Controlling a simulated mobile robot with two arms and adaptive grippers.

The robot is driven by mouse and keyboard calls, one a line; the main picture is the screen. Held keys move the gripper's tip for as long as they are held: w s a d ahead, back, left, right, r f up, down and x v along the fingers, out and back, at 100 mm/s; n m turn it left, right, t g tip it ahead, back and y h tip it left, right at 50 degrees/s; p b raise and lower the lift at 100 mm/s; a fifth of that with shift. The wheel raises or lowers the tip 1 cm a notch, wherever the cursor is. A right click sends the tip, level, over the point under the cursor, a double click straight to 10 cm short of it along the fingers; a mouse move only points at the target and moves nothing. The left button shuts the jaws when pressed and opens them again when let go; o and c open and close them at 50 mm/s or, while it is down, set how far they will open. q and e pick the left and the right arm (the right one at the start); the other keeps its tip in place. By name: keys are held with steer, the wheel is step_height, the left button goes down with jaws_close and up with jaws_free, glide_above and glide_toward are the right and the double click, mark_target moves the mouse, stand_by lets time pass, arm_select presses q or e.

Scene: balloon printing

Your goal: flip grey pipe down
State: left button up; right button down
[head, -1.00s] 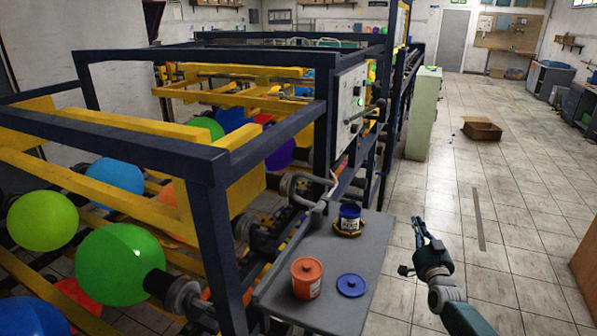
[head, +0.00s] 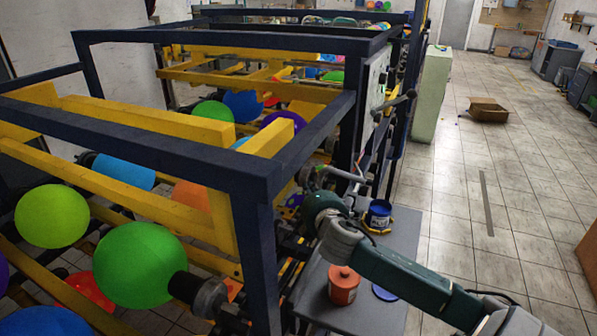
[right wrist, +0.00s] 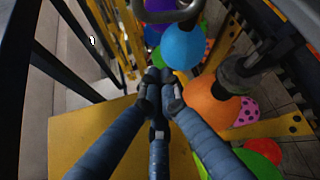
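The grey pipe (head: 345,174) shows in part in the head view, at the machine's near side behind my right arm. In the right wrist view a curved grey pipe (right wrist: 165,15) crosses the top edge, beyond my fingertips and apart from them. My right gripper (right wrist: 160,76) has its dark fingertips drawn together with nothing seen between them. In the head view my right arm reaches left over the small table to the machine, and its fingers are mostly hidden. My left gripper is not in view.
The grey side table (head: 408,240) holds a blue ink pot (head: 378,214) and an orange pot (head: 343,285), close under my right arm. The dark blue frame post (head: 262,265) stands left of the arm. Balloons (head: 140,265) fill the machine.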

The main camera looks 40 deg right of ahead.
steer(key=p+x, duration=0.3)
steer(key=x, duration=0.7)
steer(key=s+d+p, duration=0.1)
steer(key=s+d+r+p, duration=0.1)
steer(key=d, duration=0.1)
steer(key=shift+s+r+p, duration=0.2)
steer(key=shift+s+p, duration=0.1)
steer(key=shift+s, duration=0.1)
steer(key=shift+w+a+f, duration=0.1)
steer(key=shift+w, duration=0.05)
